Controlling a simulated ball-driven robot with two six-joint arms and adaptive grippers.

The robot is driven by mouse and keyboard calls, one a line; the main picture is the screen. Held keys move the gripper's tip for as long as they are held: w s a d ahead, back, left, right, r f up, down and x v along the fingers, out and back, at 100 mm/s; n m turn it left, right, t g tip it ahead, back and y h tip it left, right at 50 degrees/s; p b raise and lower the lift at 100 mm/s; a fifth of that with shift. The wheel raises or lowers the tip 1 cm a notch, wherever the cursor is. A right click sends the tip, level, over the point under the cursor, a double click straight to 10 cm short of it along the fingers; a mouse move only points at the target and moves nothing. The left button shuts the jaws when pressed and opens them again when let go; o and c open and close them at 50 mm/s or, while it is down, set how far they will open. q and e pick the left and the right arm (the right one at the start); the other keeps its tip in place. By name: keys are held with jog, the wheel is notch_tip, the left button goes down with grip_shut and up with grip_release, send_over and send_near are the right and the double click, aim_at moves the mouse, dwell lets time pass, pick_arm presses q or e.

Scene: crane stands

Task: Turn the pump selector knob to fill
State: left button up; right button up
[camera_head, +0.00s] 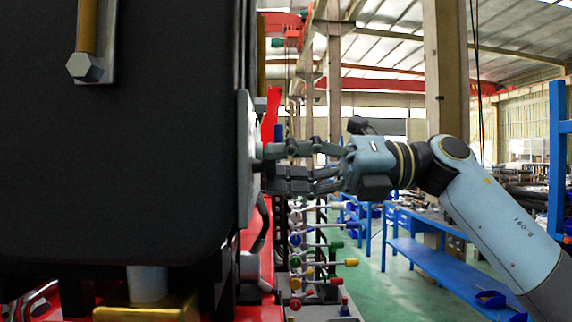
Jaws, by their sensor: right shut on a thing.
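My right gripper (270,167) comes in from the right, its dark fingers pointing left at a light grey panel (244,205) seen edge-on on the side of a large black housing (130,170). The fingertips are at the panel's face, shut on the pump selector knob (257,157). Only a small grey part of the knob shows between panel and fingers. Its pointer and any fill mark are hidden from this side angle, so its setting cannot be read. My left gripper is not in view.
Below the gripper are several levers with coloured ball ends (310,264). Red machine parts (262,265) lie under the housing. A blue workbench (430,262) stands farther back on the green floor. The space right of the panel is open around my arm.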

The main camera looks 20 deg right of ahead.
jog(key=o, duration=1.1)
jog(key=shift+o, duration=0.2)
jog(key=v, duration=1.2)
